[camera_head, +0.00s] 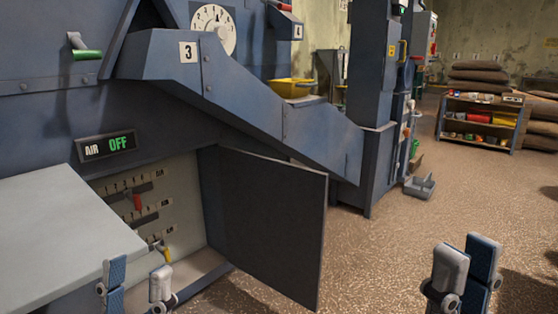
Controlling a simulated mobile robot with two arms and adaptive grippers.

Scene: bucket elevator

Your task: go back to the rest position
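My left gripper (137,281) is at the bottom left, in front of the open cabinet and beside the light grey panel's lower corner. Its two fingers stand apart with nothing between them. My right gripper (466,268) is at the bottom right, over the speckled floor. Its fingers overlap in this view, so I cannot tell if they are apart, and I see no object in them. Only the finger ends of both grippers show; the arms are out of frame.
A dark cabinet door (264,222) stands open next to my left gripper. Inside are slots with a red lever (137,202) and a yellow one. A light grey panel (60,235) is at the left. A blue chute (240,100) slopes above.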

